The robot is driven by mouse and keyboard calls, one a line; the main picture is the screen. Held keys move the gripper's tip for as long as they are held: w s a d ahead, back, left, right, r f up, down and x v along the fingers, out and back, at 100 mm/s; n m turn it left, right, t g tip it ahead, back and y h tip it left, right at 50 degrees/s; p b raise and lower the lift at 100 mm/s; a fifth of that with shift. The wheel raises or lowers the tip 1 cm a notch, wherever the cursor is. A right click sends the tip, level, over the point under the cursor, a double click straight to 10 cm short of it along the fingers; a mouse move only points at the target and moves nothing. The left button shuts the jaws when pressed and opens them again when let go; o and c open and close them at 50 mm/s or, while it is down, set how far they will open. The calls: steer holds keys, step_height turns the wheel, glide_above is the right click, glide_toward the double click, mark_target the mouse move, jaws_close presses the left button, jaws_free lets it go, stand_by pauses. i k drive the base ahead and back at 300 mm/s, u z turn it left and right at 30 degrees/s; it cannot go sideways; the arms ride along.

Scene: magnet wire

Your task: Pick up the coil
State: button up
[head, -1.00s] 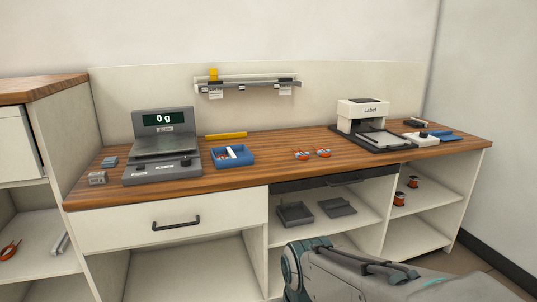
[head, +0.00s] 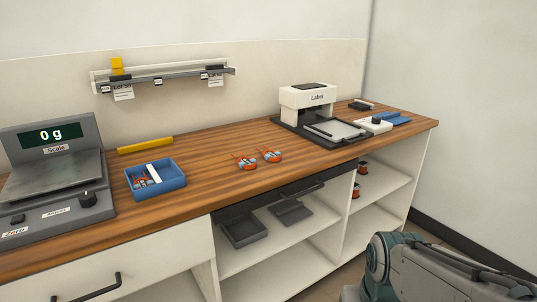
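Two small orange-red coils lie side by side on the wooden counter, in the middle of the head view. The left coil (head: 247,163) and the right coil (head: 272,155) each look like an orange loop with a pale middle. Which of them the task means, I cannot tell. My arm shows at the lower right, below and in front of the counter. My gripper is out of view.
On the wooden counter (head: 215,178) stand a scale (head: 55,180) reading 0 g, a blue tray (head: 172,184), a yellow bar (head: 145,143) and a label printer (head: 308,105). Open shelves below hold grey trays (head: 243,231) and red-and-black spools (head: 357,190). Counter around the coils is clear.

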mark_target(244, 162)
steer(key=z, duration=0.05)
steer(key=i, duration=0.65)
steer(key=u, duration=0.75)
steer(key=i, duration=0.45)
steer(key=u, duration=0.55)
